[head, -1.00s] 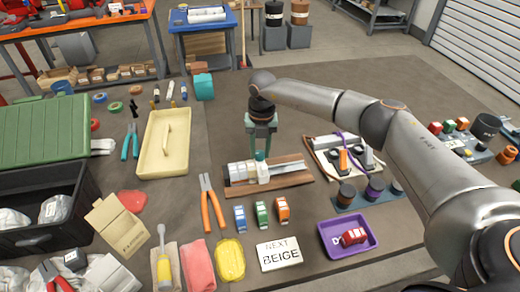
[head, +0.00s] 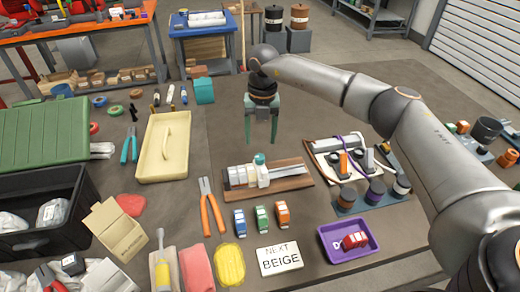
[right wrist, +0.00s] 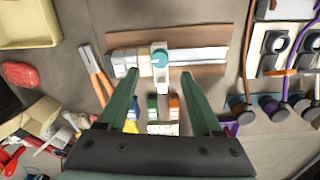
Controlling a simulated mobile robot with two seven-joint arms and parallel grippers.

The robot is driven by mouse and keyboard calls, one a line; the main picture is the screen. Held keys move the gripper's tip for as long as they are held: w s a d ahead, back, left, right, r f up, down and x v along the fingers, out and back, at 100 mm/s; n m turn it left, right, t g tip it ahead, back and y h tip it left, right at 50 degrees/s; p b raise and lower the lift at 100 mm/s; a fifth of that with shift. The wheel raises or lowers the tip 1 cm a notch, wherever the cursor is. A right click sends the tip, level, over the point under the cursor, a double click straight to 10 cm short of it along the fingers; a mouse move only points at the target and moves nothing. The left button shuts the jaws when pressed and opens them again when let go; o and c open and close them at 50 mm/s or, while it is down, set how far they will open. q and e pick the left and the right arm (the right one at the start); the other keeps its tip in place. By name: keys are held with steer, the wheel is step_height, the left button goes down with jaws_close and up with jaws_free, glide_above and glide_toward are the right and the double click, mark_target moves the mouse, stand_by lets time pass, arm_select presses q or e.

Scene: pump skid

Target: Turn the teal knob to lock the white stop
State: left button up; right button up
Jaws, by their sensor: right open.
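The teal knob (head: 259,158) sits on top of the white stop (head: 262,173), which straddles a pale rail on a brown wooden board (head: 298,180). Several pale blocks (head: 238,176) stand in a row on the rail, left of the stop. My right gripper (head: 261,140) is open and empty above the knob, its green fingers pointing down and apart from it. In the right wrist view the teal knob (right wrist: 160,59) and white stop (right wrist: 159,74) lie between the open fingers. How far the knob is turned is too small to tell. My left gripper is not in view.
Orange-handled pliers (head: 211,206) lie left of the board. Blue, green and orange blocks (head: 262,218) stand in front, with a "NEXT BEIGE" card (head: 279,258) and a purple tray (head: 326,254). A cable fixture (head: 327,146) is close on the right. A cream tray (head: 153,172) lies left.

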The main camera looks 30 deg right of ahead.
step_height(320, 180, up, 6)
steer(key=shift+f, duration=0.15)
steer(key=shift+s, duration=0.1)
stand_by(0.5)
